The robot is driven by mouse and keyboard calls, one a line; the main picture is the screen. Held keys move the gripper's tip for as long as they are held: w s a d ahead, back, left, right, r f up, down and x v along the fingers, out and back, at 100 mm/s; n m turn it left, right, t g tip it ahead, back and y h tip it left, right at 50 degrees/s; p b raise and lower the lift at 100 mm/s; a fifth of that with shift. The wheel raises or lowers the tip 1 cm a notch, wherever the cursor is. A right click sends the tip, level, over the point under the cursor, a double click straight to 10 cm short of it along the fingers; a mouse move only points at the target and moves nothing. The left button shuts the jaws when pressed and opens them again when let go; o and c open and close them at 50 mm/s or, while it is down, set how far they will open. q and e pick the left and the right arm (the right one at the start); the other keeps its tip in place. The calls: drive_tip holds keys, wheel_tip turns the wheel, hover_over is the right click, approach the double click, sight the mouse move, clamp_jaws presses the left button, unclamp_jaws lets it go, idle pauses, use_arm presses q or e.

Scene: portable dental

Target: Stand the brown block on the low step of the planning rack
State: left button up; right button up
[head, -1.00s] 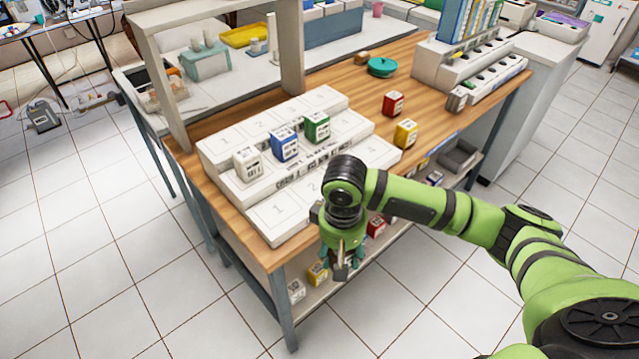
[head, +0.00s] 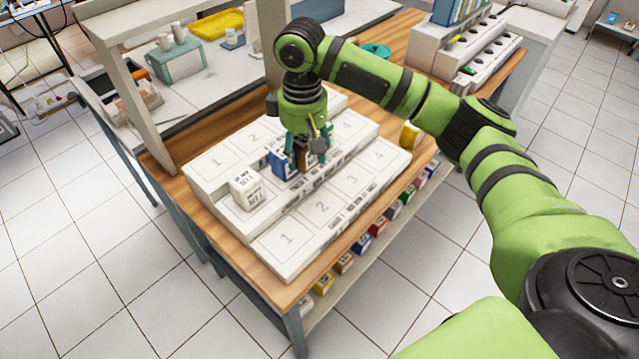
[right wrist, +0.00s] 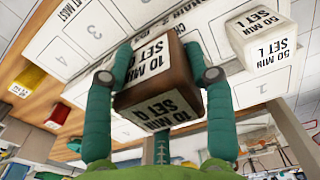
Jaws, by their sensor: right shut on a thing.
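The planning rack (head: 272,262) is a white stepped rack with numbered spaces on the wooden bench top. The numbered spaces of its low front step look empty. My right gripper (head: 303,160) is over the rack's middle in the head view. In the right wrist view, its fingers (right wrist: 157,77) are shut on the sides of the brown block (right wrist: 150,100), with white labels reading 10 MIN SET Q. The block is held above the rack, its exact height unclear. A white block (head: 248,190) and a blue block (head: 281,164) stand on the middle step. My left gripper is not in view.
A yellow block (head: 410,134) stands on the bench right of the rack. Several coloured blocks sit on the shelf below. A grey upright post (head: 272,35) rises behind the rack. A white holder with round holes (head: 480,60) is at the back right.

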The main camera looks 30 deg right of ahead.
drive_tip(key=p, duration=0.2)
approach(288, 239)
drive_tip(key=shift+w+d, duration=0.75)
drive_tip(key=shift+d, duration=0.2)
drive_tip(key=shift+s+a+f+p, duration=0.15)
drive_tip(key=shift+s+a+f, duration=0.2)
drive_tip(key=shift+a+f, duration=0.2)
drive_tip(key=shift+s+a+f+p, duration=0.15)
drive_tip(key=shift+s+a+f, duration=0.2)
drive_tip(key=shift+a+f, duration=0.15)
wheel_tip(288, 239, down, 3)
drive_tip(key=shift+s+f+p, duration=0.1)
drive_tip(key=shift+s+p, duration=0.05)
drive_tip(key=shift+p, duration=0.15)
drive_tip(key=shift+f, duration=0.5)
drive_tip(key=o, duration=1.2)
use_arm(q)
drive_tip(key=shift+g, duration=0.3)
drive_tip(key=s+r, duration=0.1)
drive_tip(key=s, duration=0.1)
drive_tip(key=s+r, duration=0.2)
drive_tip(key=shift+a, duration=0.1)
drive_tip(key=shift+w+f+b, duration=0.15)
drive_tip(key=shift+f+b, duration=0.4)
drive_tip(key=shift+b, duration=0.05)
use_arm(e)
wheel_tip(288, 239, up, 12)
drive_tip(key=shift+r, duration=0.1)
